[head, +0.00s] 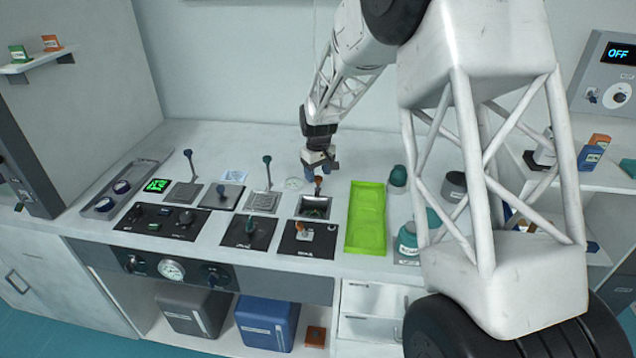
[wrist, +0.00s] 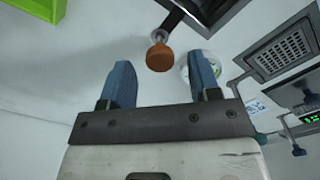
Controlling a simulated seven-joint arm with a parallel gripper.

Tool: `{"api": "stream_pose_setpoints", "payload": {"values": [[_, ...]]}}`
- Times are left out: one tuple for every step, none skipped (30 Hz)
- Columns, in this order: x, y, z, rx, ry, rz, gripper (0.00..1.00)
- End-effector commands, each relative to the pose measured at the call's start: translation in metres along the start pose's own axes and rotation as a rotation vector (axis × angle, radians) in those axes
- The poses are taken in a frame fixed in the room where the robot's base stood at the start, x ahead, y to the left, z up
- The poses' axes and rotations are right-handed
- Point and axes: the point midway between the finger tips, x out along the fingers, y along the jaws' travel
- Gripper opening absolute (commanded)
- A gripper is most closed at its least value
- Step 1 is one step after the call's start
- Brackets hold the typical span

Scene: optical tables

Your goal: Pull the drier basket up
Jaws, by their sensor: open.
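An orange-brown knob (head: 318,180) tops a handle at a dark square well (head: 315,207) in the worktop. I take it as the drier basket's handle, but the label is too small to read. My gripper (head: 322,171) is above the worktop, close to the knob, with its jaws open and empty. In the wrist view, the blue fingers of my gripper (wrist: 161,72) stand apart, and the knob (wrist: 159,57) shows between and slightly beyond their tips. Whether they touch it cannot be told. The basket inside the well is mostly hidden.
A bright green tray (head: 366,218) lies right of the well. To the left stand a green-knobbed handle (head: 267,160) and a blue-knobbed handle (head: 187,155) at grated covers. A control panel (head: 307,239) sits in front. Jars (head: 398,176) stand right of the tray.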

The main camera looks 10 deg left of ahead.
Motion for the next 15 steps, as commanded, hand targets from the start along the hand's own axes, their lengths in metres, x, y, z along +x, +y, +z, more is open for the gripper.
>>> {"api": "stream_pose_setpoints", "payload": {"values": [[0.007,0.0,0.0,0.0,-0.002,-0.001,0.56],[0.011,0.0,0.0,0.0,-0.001,-0.001,0.56],[0.016,0.0,0.0,0.0,-0.001,0.0,0.56],[0.019,0.0,0.0,0.0,-0.001,0.0,0.56],[0.022,0.0,0.0,0.0,-0.001,0.0,0.56],[0.026,0.0,0.0,0.0,-0.001,0.0,0.56],[0.028,0.0,0.0,0.0,0.0,0.0,0.56],[0.031,0.0,0.0,0.0,0.0,0.0,0.56],[0.034,0.0,0.0,0.0,0.0,0.0,0.56],[0.036,0.0,0.0,0.0,0.0,0.0,0.56],[0.037,0.0,0.0,0.0,0.0,0.0,0.56],[0.039,0.0,0.0,0.0,0.0,0.0,0.56],[0.04,0.0,0.0,0.0,0.0,0.0,0.56],[0.04,0.0,0.0,0.0,0.0,0.0,0.56],[0.041,0.0,0.0,0.0,0.0,0.0,0.56]]}}
